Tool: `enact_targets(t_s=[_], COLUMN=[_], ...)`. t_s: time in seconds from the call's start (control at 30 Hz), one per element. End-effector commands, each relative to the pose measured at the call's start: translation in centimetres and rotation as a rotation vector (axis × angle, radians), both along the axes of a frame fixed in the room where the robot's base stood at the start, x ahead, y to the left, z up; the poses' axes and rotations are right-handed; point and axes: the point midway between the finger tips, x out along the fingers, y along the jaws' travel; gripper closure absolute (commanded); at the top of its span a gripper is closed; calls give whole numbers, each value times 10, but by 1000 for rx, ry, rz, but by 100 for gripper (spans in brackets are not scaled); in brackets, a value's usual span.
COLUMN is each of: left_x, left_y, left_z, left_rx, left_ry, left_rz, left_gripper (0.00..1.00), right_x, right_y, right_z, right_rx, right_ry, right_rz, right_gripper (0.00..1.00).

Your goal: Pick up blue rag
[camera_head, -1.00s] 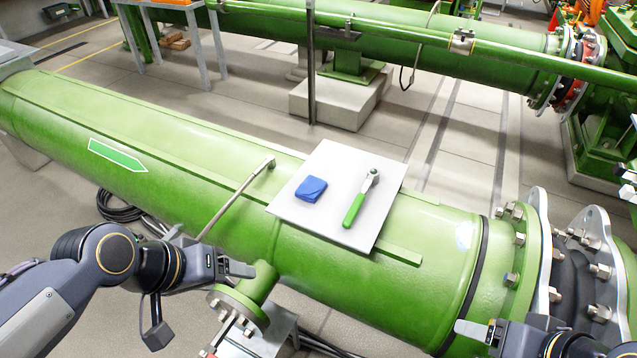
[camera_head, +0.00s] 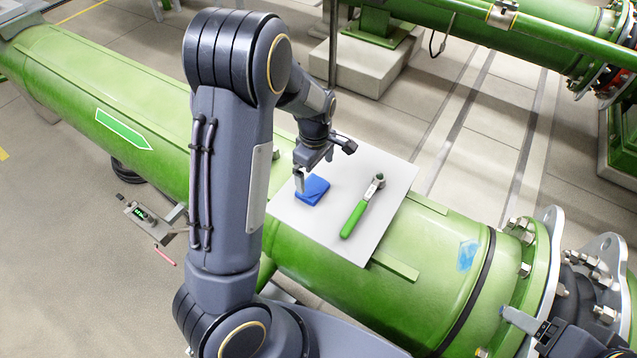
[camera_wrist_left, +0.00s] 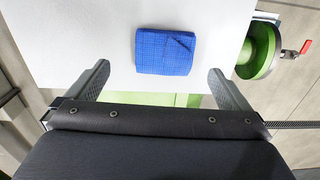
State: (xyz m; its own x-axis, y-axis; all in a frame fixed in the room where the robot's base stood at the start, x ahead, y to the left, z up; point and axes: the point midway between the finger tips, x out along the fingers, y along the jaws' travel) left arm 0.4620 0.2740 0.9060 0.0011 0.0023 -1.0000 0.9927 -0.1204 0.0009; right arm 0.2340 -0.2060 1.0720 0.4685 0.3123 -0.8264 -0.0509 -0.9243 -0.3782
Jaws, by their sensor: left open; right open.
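The blue rag (camera_head: 313,190) lies folded on a white board (camera_head: 290,222) set on the green pipe. My left gripper (camera_head: 301,180) is open just above the rag's left edge, pointing down. In the left wrist view the rag (camera_wrist_left: 165,52) lies on the board (camera_wrist_left: 75,50), ahead of and between the open fingers (camera_wrist_left: 160,82), with none of it gripped. My right gripper (camera_head: 508,322) shows only in part at the bottom right, near the pipe flange.
A green-handled ratchet (camera_head: 360,208) lies on the board to the right of the rag. The bolted pipe flange (camera_head: 535,265) stands at the right. A small device with a lit display (camera_head: 148,222) is beside the pipe at left.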

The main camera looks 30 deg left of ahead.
Motion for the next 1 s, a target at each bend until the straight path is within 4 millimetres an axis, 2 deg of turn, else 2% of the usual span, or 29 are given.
enact_targets(t_s=[0.4,0.7,0.77,1.0], left_x=[-7,-6,-6,-6], left_y=[5,5,5,5], left_z=[-55,-62,-62,-62], left_rx=[-2,-2,-2,-2], left_ry=[4,0,0,0], left_rz=[-2,-2,-2,-2], left_gripper=[0,0,5,37], right_x=[0,0,0,0], right_y=[0,0,0,0], right_z=[11,11,11,11], right_rx=[0,0,0,0], right_ry=[0,0,0,0], right_rz=[0,0,0,0], right_gripper=[31,31,31,31])
